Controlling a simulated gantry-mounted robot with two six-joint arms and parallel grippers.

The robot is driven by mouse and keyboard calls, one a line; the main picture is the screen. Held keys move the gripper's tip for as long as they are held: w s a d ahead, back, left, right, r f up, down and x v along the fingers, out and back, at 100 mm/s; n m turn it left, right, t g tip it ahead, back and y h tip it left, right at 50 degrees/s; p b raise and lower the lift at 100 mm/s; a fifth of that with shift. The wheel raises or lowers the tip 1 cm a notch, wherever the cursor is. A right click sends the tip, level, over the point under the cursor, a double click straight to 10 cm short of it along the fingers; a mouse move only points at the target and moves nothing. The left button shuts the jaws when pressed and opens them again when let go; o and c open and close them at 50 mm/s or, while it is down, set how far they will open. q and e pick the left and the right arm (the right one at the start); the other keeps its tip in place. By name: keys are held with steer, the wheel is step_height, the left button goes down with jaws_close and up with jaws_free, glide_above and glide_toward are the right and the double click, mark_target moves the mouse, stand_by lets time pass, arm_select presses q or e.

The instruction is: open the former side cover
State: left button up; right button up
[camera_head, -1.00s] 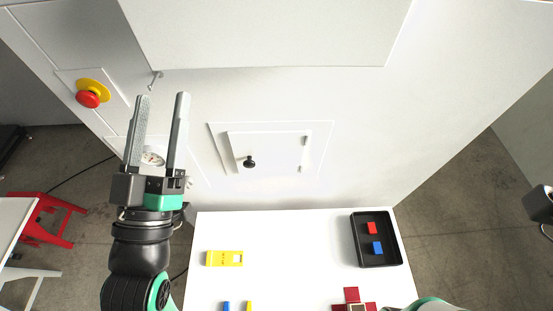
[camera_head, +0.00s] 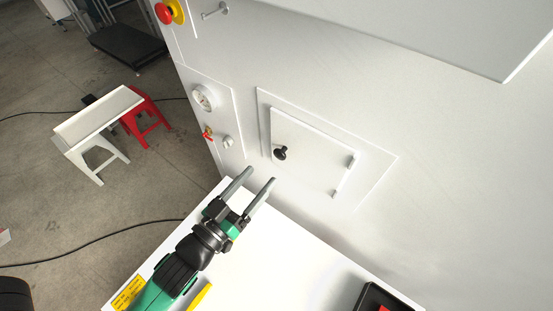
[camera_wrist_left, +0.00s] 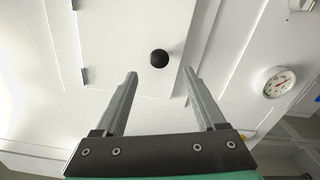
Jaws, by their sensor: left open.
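The former side cover (camera_head: 308,155) is a white square panel on the white machine wall, and it looks shut. Its black round knob (camera_head: 280,153) is at the panel's left edge, and small hinges show on the right edge. My left gripper (camera_head: 260,175) is open and empty, just below and to the left of the knob in the head view. In the left wrist view the knob (camera_wrist_left: 159,58) lies ahead, between and beyond the two fingertips (camera_wrist_left: 160,73), apart from them. The cover (camera_wrist_left: 130,30) fills the upper middle there. My right gripper is not in view.
A pressure gauge (camera_head: 203,97) and a red valve (camera_head: 208,133) are on the wall left of the cover. A white table (camera_head: 275,265) below holds a black tray (camera_head: 375,301) and yellow pieces. An emergency stop (camera_head: 170,11) is at the upper left.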

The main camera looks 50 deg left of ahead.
mark_target(278, 156)
arm_select(q)
steer(key=x, duration=0.7)
steer(key=shift+w+r+p, duration=0.1)
steer(key=shift+w+p, duration=0.15)
steer(key=shift+p, duration=0.15)
jaws_close()
stand_by(0.8)
